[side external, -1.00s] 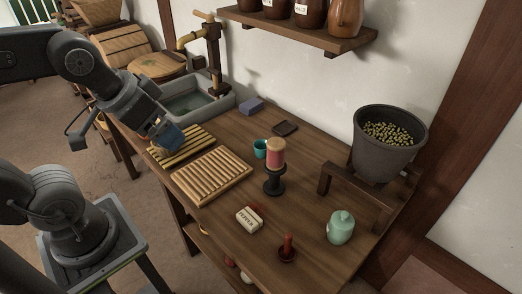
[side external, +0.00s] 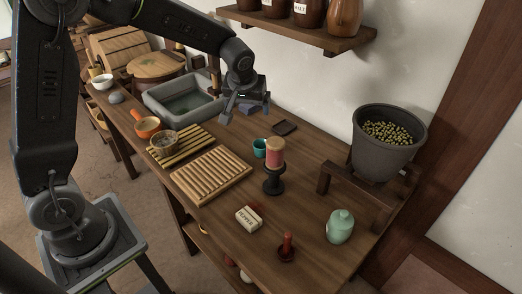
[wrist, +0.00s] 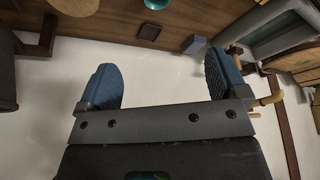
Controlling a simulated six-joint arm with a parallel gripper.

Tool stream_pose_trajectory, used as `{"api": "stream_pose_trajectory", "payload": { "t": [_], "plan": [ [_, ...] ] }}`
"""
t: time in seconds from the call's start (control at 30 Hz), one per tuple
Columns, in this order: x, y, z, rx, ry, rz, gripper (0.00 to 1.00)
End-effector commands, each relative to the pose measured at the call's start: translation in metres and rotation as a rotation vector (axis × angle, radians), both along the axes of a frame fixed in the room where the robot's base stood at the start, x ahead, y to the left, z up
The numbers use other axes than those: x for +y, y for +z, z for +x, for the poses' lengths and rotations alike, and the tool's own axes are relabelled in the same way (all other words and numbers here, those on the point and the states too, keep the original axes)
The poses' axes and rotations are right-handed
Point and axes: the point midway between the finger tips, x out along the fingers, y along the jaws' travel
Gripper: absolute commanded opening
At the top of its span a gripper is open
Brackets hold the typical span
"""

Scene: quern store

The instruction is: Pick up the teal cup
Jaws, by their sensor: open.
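In the wrist view the cup (wrist: 158,4) shows only in part, cut off by the top edge. My gripper (side external: 240,108) is up above the counter near the sink's right end, left of the cup and higher than it, not touching it. In the wrist view its two blue-padded fingers (wrist: 162,82) stand wide apart with nothing between them.
A slatted rack (side external: 211,176) lies to the left, a dark dish (side external: 285,128) behind. The sink (side external: 184,98) is at the back left. A jar shelf (side external: 300,34) overhangs the counter's back.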

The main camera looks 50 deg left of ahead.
Motion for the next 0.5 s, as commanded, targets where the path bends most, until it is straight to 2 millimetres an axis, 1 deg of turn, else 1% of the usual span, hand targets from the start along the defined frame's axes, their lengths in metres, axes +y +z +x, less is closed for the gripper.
{"api": "stream_pose_trajectory", "payload": {
  "t": [0.03, 0.1, 0.2, 0.3, 0.5],
  "plan": [
    [0.004, -0.023, 0.014, 0.013, 0.031, -0.001, 0.91],
    [0.009, -0.049, 0.031, 0.013, 0.074, -0.004, 0.91],
    [0.016, -0.082, 0.049, 0.011, 0.125, -0.007, 0.91],
    [0.02, -0.107, 0.059, 0.01, 0.161, -0.009, 0.91],
    [0.024, -0.131, 0.068, 0.008, 0.189, -0.012, 0.91]
  ]
}}
